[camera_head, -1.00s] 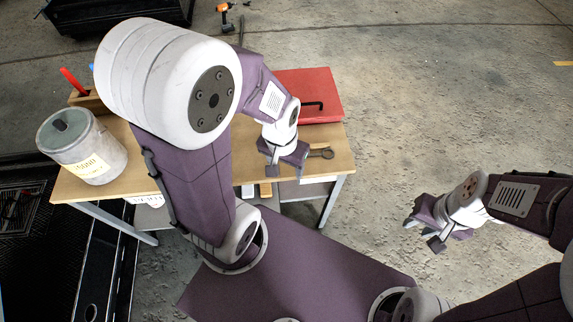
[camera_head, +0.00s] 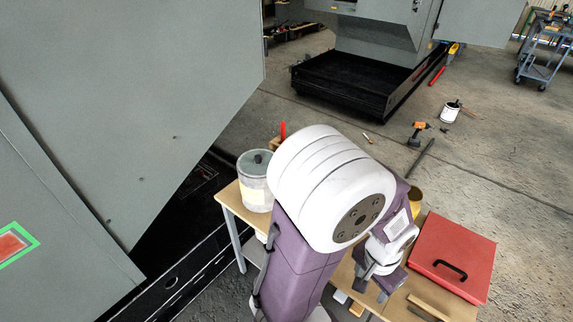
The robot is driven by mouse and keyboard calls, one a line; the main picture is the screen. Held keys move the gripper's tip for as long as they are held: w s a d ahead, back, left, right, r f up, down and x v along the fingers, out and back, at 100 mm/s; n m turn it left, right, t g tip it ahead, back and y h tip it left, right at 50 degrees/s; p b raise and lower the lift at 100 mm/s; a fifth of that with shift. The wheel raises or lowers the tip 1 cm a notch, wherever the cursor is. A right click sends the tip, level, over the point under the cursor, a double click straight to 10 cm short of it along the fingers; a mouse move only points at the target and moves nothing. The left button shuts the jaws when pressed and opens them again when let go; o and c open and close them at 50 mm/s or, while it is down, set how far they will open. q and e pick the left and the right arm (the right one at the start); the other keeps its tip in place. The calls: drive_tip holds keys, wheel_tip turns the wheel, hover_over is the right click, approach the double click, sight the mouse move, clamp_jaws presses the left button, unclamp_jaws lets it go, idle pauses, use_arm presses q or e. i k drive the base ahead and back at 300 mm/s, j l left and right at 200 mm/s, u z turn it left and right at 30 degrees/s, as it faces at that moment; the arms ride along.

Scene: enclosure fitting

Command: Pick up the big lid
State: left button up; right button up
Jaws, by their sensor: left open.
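A red, flat, box-like thing (camera_head: 462,250) with a black handle (camera_head: 450,270) lies on the wooden table's right part; I cannot tell whether it is the big lid. A pale cylindrical canister (camera_head: 256,185) with a grey-green lid (camera_head: 256,160) and a dark knob stands at the table's left end. My left gripper (camera_head: 373,288) is open over the table, left of the red thing and apart from its handle. My left arm hides the middle of the table. My right gripper is outside the view.
The wooden table (camera_head: 232,200) also bears a yellowish round container (camera_head: 415,196) behind my left wrist. A large grey cabinet (camera_head: 130,90) fills the left. An orange drill (camera_head: 418,132) and a white can (camera_head: 450,113) stand on the open concrete floor beyond.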

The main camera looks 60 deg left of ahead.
sight(255, 163)
drive_tip(key=u, duration=2.35)
drive_tip(key=i+j+z, duration=0.15)
drive_tip(key=z, duration=0.15)
